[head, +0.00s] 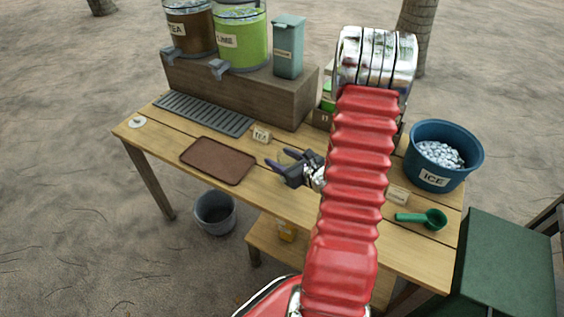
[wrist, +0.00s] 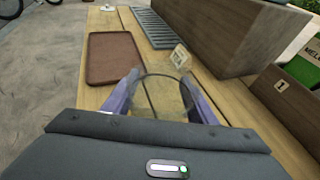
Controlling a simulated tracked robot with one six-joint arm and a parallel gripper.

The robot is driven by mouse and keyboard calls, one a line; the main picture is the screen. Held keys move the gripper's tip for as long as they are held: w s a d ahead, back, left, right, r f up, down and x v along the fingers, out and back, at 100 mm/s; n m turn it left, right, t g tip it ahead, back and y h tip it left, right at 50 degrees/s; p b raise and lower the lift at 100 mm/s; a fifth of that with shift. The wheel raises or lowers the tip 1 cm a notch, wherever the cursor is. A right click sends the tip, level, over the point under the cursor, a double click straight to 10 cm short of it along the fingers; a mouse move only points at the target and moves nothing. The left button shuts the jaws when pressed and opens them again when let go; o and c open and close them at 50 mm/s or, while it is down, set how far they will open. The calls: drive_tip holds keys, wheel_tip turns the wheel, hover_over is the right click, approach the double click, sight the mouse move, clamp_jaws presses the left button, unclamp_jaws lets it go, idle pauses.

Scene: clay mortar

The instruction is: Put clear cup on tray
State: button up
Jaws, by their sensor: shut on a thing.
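The clear cup (wrist: 165,97) is see-through and sits between the two purple fingers of my gripper (wrist: 163,92) in the wrist view. My gripper is shut on it. In the head view my gripper (head: 284,163) is above the table, to the right of the tray; the cup is hard to make out there. The brown tray (head: 218,160) lies flat and empty on the table's left part. In the wrist view the tray (wrist: 112,58) is ahead and to the left of the cup, apart from it.
A TEA sign (head: 262,134) stands between the tray and the wooden dispenser stand (head: 235,88). A grey drip grate (head: 204,113) lies behind the tray. A blue ICE bucket (head: 432,178) and a green scoop (head: 424,219) are on the right.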

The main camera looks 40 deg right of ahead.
drive_tip(key=shift+f, duration=0.95)
drive_tip(key=shift+f, duration=0.1)
drive_tip(key=o, duration=1.1)
drive_tip(key=shift+c, duration=0.2)
drive_tip(key=v, duration=1.2)
